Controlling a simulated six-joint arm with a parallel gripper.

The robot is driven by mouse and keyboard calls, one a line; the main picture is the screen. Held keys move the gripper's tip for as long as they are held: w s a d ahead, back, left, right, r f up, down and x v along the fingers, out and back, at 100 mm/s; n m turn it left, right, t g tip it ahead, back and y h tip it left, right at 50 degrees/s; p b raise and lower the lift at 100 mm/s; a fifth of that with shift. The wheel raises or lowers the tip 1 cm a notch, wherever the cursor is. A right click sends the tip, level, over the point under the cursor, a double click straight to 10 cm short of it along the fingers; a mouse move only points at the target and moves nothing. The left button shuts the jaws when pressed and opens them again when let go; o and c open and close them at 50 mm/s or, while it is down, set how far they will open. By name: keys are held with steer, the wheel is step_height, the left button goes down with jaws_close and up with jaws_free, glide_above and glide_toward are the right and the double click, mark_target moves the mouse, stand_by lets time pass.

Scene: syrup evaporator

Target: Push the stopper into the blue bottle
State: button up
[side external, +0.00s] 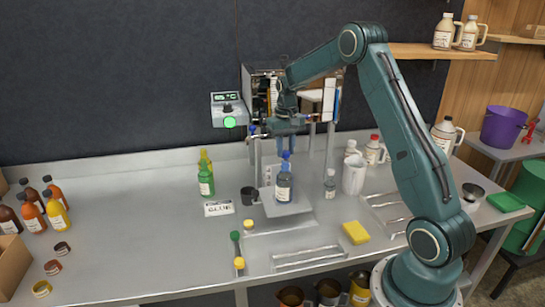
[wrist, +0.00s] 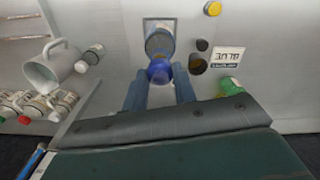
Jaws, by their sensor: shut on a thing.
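The blue bottle (side external: 284,187) stands upright on a light square plate (side external: 298,210) on the bench; in the wrist view it (wrist: 160,42) lies straight beyond my fingers. My gripper (side external: 286,151) points down right above the bottle. The blue stopper (wrist: 160,73) is between my two fingertips, which are shut on it. In the side view the stopper (side external: 286,157) sits in line with the bottle's neck, at its top. I cannot tell how deep it sits in the neck.
A green bottle (side external: 206,183), a small black cup (side external: 248,196) and a white label card (side external: 218,208) are to the left. A small bottle (side external: 330,184) and a white pitcher (side external: 353,175) are to the right. A machine with a green-lit box (side external: 229,110) stands behind.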

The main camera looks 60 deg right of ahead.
steer(key=shift+f, duration=0.95)
steer(key=shift+c, duration=0.3)
stand_by(2.0)
steer(key=o, duration=1.3)
steer(key=shift+r, duration=0.2)
steer(key=shift+r, duration=1.85)
steer(key=shift+r, duration=0.15)
steer(key=shift+r, duration=2.4)
steer(key=shift+a, duration=0.1)
